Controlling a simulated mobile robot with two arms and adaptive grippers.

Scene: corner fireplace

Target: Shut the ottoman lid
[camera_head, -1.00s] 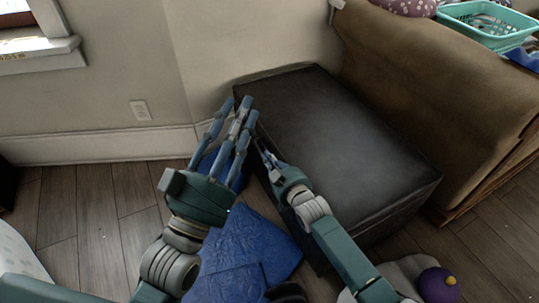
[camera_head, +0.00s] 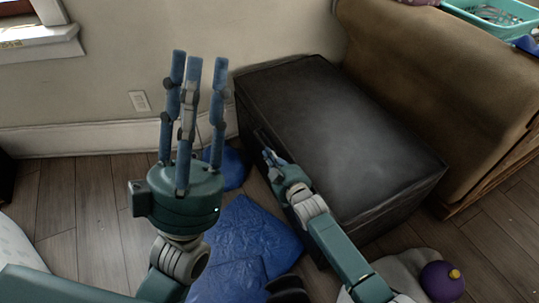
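The ottoman (camera_head: 345,130) is a black leather box against the wall. Its lid (camera_head: 325,110) lies flat on top and looks shut, with no gap that I can make out. My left gripper (camera_head: 195,64) is left of the ottoman, apart from it, with its long blue fingers spread and pointing up, holding nothing. My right gripper (camera_head: 268,156) is at the ottoman's near left side, just by the lid's edge. Its fingers are small and bunched in view, so I cannot tell whether they are open, or whether they touch the ottoman.
A brown sofa (camera_head: 440,75) stands close to the right of the ottoman. Blue cloth (camera_head: 245,235) lies on the floor in front. A purple ball-like object (camera_head: 440,282) is at the lower right. A teal basket (camera_head: 490,14) is at the top right.

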